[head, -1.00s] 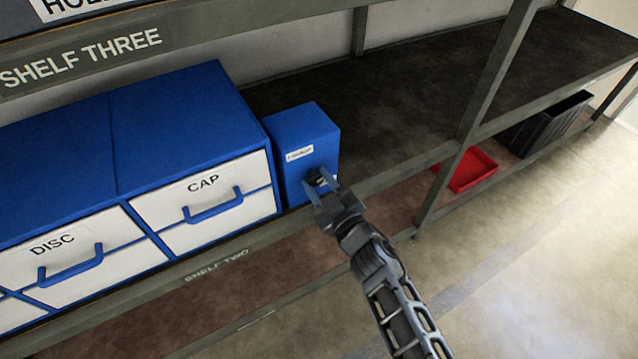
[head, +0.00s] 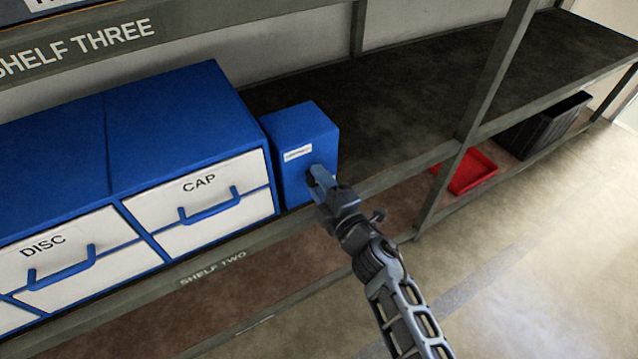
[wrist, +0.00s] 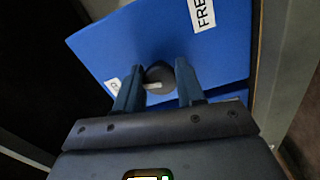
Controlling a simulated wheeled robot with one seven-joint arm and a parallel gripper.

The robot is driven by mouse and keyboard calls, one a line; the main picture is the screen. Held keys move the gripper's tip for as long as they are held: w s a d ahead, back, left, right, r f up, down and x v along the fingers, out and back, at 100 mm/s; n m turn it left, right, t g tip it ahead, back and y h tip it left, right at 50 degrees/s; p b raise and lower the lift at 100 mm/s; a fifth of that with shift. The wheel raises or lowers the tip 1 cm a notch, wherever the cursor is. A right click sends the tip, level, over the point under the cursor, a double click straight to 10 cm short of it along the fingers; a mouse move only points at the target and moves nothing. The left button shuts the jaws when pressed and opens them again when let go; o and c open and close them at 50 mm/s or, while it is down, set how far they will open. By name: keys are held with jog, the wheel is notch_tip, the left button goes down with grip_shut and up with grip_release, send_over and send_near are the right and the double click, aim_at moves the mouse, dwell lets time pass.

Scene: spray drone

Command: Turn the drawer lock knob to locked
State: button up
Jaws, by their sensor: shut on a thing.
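The lock knob (wrist: 160,75) is round and dark with a pale pointer mark. It sits on the front of a blue box (head: 300,132) beside the drawer unit. My gripper (head: 318,172) reaches the box's front face, and in the wrist view its two fingers (wrist: 158,85) are shut on the knob from both sides. The pale mark points left, toward a partly hidden white label (wrist: 113,87). A label reading "FRE…" (wrist: 203,14) is at the upper right in the wrist view. In the head view my fingers hide the knob.
A blue drawer unit (head: 165,115) with white fronts marked CAP and DISC stands left of the box. The shelf (head: 420,110) to the right is bare. A shelf post (head: 487,95) rises right of my arm. A red tray (head: 470,172) and black bin (head: 545,125) are lower right.

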jog(key=shift+n, duration=1.1)
jog(key=o, duration=1)
jog(key=shift+o, duration=0.2)
jog(key=shift+s, duration=0.1)
jog(key=p+v, duration=0.2)
jog(key=v, duration=0.5)
jog(key=shift+s+d, duration=0.25)
jog(key=shift+s, duration=0.05)
